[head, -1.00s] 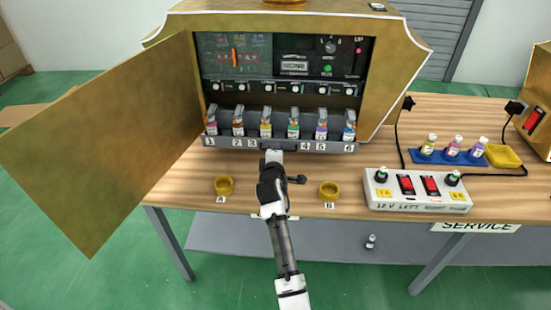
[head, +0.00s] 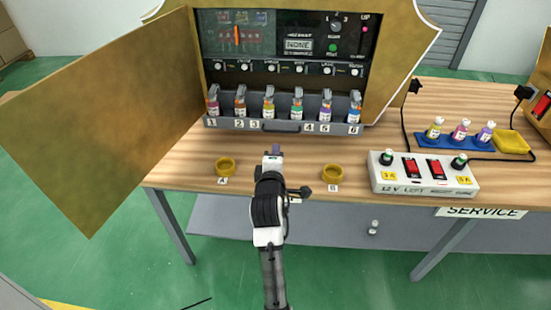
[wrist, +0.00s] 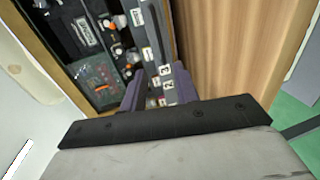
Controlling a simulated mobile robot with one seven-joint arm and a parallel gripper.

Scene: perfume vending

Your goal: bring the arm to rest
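My gripper (head: 275,152) is above the wooden table, in front of the bottle tray (head: 265,126) and apart from its handle, with my arm reaching up from the bottom of the head view. In the wrist view, the two purple fingers of my gripper (wrist: 157,92) stand apart, with the tray and its number labels visible beyond them. Nothing shows between the fingers. Several small bottles stand in the numbered slots of the tray, in the open gold vending cabinet (head: 415,45).
The cabinet door (head: 100,120) hangs open at left. At right are a switch box (head: 425,188), a blue rack (head: 455,143) of bottles, a yellow tray (head: 513,142) and cables.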

